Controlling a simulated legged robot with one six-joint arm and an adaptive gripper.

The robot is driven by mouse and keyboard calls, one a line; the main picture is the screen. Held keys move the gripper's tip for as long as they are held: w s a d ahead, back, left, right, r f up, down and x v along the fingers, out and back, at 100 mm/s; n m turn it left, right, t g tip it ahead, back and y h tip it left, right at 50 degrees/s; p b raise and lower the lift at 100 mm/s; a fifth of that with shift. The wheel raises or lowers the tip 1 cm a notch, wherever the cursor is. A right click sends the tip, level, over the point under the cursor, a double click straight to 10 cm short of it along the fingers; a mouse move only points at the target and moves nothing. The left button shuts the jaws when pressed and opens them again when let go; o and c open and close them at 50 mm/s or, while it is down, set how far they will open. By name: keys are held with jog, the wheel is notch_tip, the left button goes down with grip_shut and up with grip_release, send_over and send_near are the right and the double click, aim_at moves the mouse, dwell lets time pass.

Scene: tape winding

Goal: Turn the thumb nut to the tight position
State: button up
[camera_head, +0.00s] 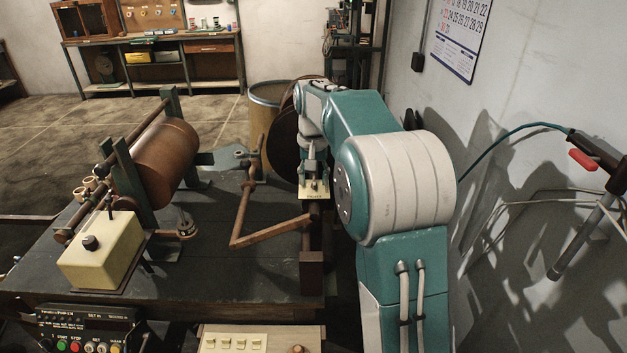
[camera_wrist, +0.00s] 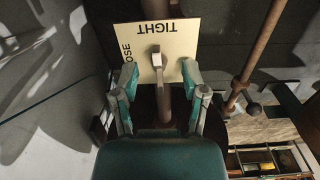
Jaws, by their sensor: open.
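The thumb nut (camera_wrist: 157,61) is a small block with a light face, in front of a pale label plate (camera_wrist: 186,48). The plate reads TIGHT along its top edge and a partly hidden "OSE" on its left, both upside down or turned in the wrist view. My gripper (camera_wrist: 159,74) is open, one finger to the left of the nut and one to the right, with gaps on both sides. In the head view my gripper (camera_head: 312,158) points down just above the plate (camera_head: 313,190); the nut is not distinct there. I cannot tell which setting the nut marks.
A brown crank rod (camera_head: 243,210) bends close left of my gripper. A copper-coloured drum (camera_head: 166,157) and a cream box (camera_head: 101,251) stand farther left on the dark bench (camera_head: 205,270). A control panel (camera_head: 85,330) sits at the front left. A wall is at right.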

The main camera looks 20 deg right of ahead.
notch_tip(320, 180, up, 11)
dwell(0.3)
jog(key=shift+r, duration=0.1)
jog(key=s+a+r+n+t, duration=0.1)
jog(key=s+a, duration=0.3)
jog(key=s, duration=0.3)
jog(key=s+a+r+n+t, duration=0.1)
jog(key=s+a+t, duration=0.15)
jog(key=s, duration=0.55)
jog(key=s+a+f+n+t, duration=0.1)
jog(key=s+a+f, duration=0.1)
jog(key=s+f, duration=0.3)
jog(key=s+a+f+n+t, duration=0.1)
jog(key=s+f, duration=0.4)
jog(key=s, duration=0.5)
jog(key=shift+a+f+n, duration=0.3)
jog(key=shift+a+n, duration=0.1)
jog(key=shift+a, duration=0.3)
